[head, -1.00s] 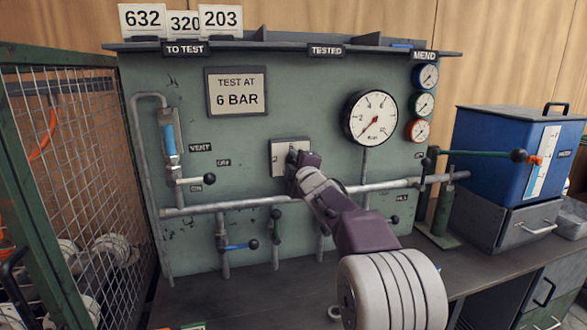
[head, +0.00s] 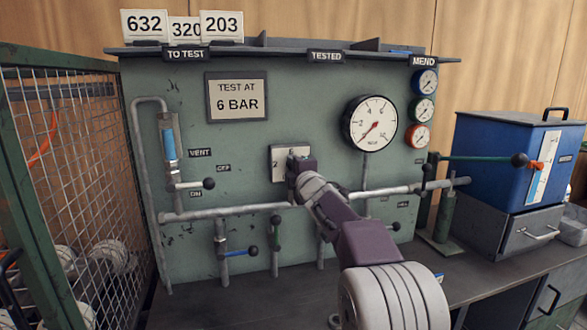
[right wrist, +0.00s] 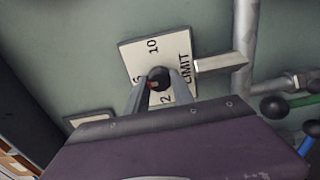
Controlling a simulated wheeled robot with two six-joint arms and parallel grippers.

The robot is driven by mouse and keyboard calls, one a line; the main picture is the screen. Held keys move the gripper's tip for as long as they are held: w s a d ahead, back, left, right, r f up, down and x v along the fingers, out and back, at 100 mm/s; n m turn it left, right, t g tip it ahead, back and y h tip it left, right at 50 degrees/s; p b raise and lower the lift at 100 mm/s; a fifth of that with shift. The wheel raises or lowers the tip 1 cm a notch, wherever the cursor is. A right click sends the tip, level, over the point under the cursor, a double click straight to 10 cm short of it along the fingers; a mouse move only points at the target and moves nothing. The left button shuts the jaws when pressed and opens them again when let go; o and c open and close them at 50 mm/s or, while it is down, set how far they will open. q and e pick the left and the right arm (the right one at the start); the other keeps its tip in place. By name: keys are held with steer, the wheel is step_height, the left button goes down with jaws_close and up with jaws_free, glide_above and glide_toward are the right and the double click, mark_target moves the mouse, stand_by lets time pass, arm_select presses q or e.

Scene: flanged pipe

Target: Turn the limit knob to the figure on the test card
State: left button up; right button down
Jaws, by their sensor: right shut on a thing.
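The test card (head: 237,97) on the green panel reads "TEST AT 6 BAR". The limit plate (head: 278,151) is on the panel below and right of it, partly hidden by my right gripper (head: 296,160). In the right wrist view the plate (right wrist: 135,54) shows 10, 2, a partly covered figure and the word LIMIT. The dark round limit knob (right wrist: 158,75) sits between the fingers of my right gripper (right wrist: 157,84), which is shut on it. I cannot read the knob's pointing direction. My left gripper is out of view.
A large round gauge (head: 370,124) is right of the plate. A horizontal pipe (head: 240,211) runs below, with several valve levers, including a blue one (head: 238,252). A mesh cage (head: 75,190) stands left, and a blue tank (head: 505,155) right. The bench has bare space in front.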

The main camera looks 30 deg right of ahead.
steer(key=c, duration=1.1)
jaws_free()
steer(key=v, duration=0.9)
